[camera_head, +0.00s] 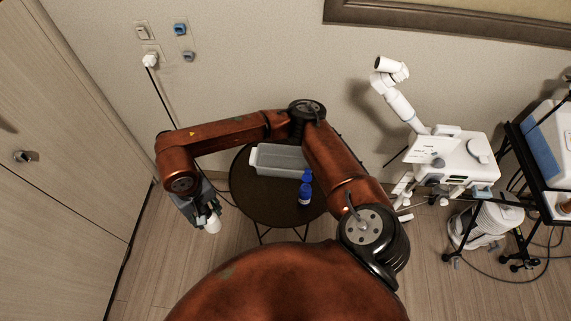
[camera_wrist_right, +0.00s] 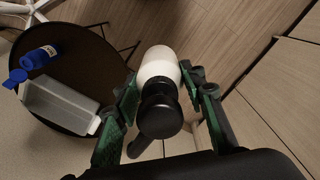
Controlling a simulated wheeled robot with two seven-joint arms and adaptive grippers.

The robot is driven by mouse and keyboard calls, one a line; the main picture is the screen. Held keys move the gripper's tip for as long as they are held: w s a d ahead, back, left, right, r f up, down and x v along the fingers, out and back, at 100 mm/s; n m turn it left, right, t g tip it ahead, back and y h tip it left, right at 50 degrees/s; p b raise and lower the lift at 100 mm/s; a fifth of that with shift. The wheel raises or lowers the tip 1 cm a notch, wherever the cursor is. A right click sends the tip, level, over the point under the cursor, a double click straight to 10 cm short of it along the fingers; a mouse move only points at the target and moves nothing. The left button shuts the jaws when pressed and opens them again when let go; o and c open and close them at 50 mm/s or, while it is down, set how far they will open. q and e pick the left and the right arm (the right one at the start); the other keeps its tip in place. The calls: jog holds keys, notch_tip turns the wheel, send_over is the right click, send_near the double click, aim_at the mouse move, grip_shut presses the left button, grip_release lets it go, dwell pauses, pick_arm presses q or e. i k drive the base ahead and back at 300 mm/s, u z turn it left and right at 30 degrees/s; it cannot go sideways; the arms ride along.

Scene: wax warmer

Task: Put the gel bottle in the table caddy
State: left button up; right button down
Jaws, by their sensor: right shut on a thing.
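My right gripper (camera_head: 206,211) is shut on a white bottle (camera_head: 213,224) with a black cap, held in the air left of the round table. In the right wrist view the white bottle (camera_wrist_right: 158,68) sits between the green-padded fingers, its black cap toward the camera. The table caddy (camera_head: 280,159), a pale grey open bin, stands on the table; it also shows in the wrist view (camera_wrist_right: 60,108). No readable label shows which bottle is the gel. My left gripper is out of view.
The dark round table (camera_head: 250,202) has bare room in front of the caddy. My right arm passes over the table's back and right side. A white machine (camera_head: 450,158) and a black cart stand at the right. A door (camera_head: 65,150) is at the left.

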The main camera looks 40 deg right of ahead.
aim_at(272, 165)
jog(key=z, duration=0.5)
jog(key=i, duration=0.85)
jog(key=z, duration=0.05)
